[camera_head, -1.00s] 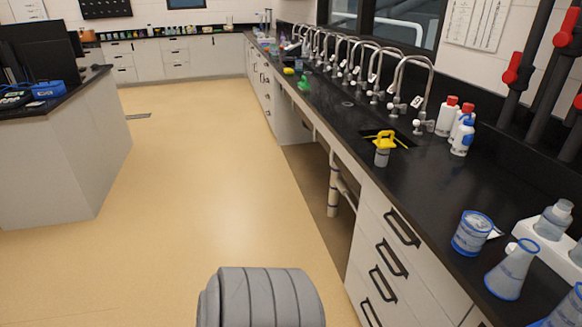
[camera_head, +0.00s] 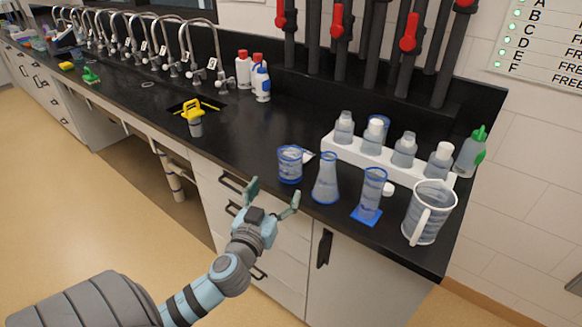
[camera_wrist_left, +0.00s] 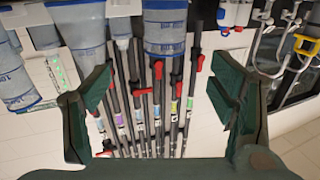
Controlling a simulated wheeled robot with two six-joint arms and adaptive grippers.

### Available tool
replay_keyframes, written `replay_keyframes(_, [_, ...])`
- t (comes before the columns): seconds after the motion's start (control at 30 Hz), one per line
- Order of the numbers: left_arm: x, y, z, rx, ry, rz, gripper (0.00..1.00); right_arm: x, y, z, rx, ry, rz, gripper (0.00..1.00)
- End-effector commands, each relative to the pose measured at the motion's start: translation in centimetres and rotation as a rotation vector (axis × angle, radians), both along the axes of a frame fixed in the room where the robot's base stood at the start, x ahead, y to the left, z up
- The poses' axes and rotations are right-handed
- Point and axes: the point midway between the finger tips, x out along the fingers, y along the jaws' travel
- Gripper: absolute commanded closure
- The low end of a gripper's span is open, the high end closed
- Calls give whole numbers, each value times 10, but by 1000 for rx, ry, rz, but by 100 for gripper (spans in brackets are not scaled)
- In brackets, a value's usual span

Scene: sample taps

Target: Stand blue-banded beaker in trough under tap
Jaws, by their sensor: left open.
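The blue-banded beaker (camera_head: 290,165) stands upright on the black counter, near its front edge. In the left wrist view the beaker (camera_wrist_left: 165,27) shows at the top, between and beyond the fingers. My left gripper (camera_head: 273,198) is open and empty, just in front of the beaker and apart from it; its two spread green fingers (camera_wrist_left: 160,72) frame the wrist view. The trough (camera_head: 214,111) is a dark opening in the counter to the left, below the nearest curved tap (camera_head: 214,50). Its inside is mostly hidden. My right gripper is not in view.
A conical flask (camera_head: 326,180), a cylinder (camera_head: 370,192) and a jug (camera_head: 427,212) stand right of the beaker. A white bottle rack (camera_head: 350,153) is behind. A yellow-topped grey item (camera_head: 194,120) stands at the trough's front. Counter between beaker and trough is mostly clear.

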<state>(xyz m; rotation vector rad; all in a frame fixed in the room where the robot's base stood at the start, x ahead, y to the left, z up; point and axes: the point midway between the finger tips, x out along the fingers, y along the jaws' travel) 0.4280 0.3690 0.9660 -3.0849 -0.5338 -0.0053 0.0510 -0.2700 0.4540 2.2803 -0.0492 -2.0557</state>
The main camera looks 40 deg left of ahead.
Motion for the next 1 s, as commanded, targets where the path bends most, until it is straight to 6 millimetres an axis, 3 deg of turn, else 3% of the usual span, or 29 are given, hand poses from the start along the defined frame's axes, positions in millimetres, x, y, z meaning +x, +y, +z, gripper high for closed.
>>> replay_keyframes(0.3, [72,25,2,-10,-4,-2,23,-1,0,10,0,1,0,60])
replay_keyframes(0.63, [119,50,11,-10,-2,-2,23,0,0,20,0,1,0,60])
replay_keyframes(0.9, [128,53,9,-8,-2,-4,23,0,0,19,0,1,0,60])
replay_keyframes(1.0, [128,52,9,-8,-1,-4,37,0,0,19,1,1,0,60])
